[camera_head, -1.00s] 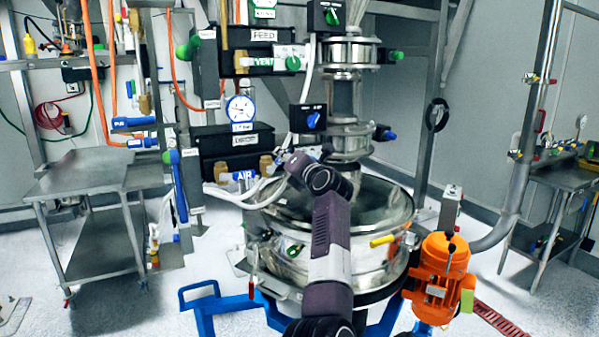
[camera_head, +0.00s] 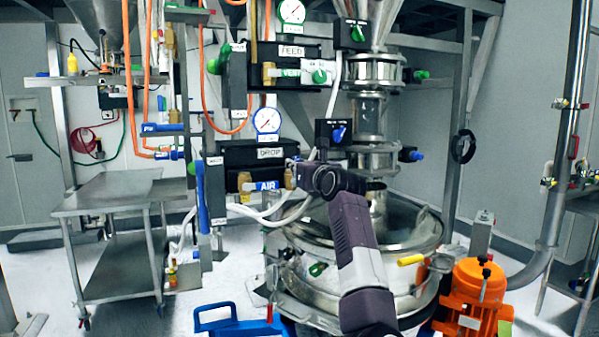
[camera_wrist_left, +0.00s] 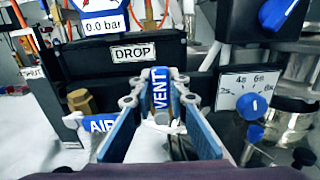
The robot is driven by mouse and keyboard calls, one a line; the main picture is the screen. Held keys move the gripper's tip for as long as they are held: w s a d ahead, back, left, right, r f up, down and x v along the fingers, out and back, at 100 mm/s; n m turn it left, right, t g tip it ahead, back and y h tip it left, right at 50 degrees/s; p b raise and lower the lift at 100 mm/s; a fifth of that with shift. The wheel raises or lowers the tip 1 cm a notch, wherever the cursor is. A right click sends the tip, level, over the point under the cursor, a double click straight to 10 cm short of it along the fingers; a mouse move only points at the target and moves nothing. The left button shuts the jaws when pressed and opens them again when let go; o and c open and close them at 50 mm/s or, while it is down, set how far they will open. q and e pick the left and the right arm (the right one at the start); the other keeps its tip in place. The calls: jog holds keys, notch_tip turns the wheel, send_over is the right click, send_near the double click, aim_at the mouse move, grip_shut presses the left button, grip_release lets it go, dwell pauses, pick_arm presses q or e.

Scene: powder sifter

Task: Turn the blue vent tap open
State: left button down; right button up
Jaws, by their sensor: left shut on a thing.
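The blue vent tap (camera_wrist_left: 160,92) has a handle marked VENT in white. In the left wrist view it stands upright between the two fingers of my left gripper (camera_wrist_left: 160,112), just right of the DROP label. The gripper is shut on the handle; a finger lies on each side of it. In the head view my left gripper (camera_head: 298,172) is at the right end of the black DROP box (camera_head: 232,155), beside the brass fittings. There the gripper and wrist hide the tap. My right gripper is not in view.
A blue AIR tap (camera_wrist_left: 101,124) is close on the left. A blue dial knob (camera_wrist_left: 252,106) is close on the right. A pressure gauge (camera_head: 267,120) is above the DROP box. The steel sifter (camera_head: 330,270) is below my arm. An orange motor (camera_head: 474,290) stands at right.

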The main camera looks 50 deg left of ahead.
pick_arm(q)
jog(key=shift+s+a+r+n, duration=0.1)
jog(key=shift+s+r+n, duration=0.05)
jog(key=shift+r+n, duration=0.2)
jog(key=c, duration=2.2)
grip_release()
jog(key=o, duration=0.4)
jog(key=shift+a+f, duration=0.2)
jog(key=shift+f, duration=0.1)
jog(key=shift+c, duration=0.2)
jog(key=shift+d, duration=0.15)
jog(key=shift+d, duration=0.2)
jog(key=v, duration=1.1)
jog(key=shift+s+d, duration=0.15)
jog(key=shift+f, duration=0.1)
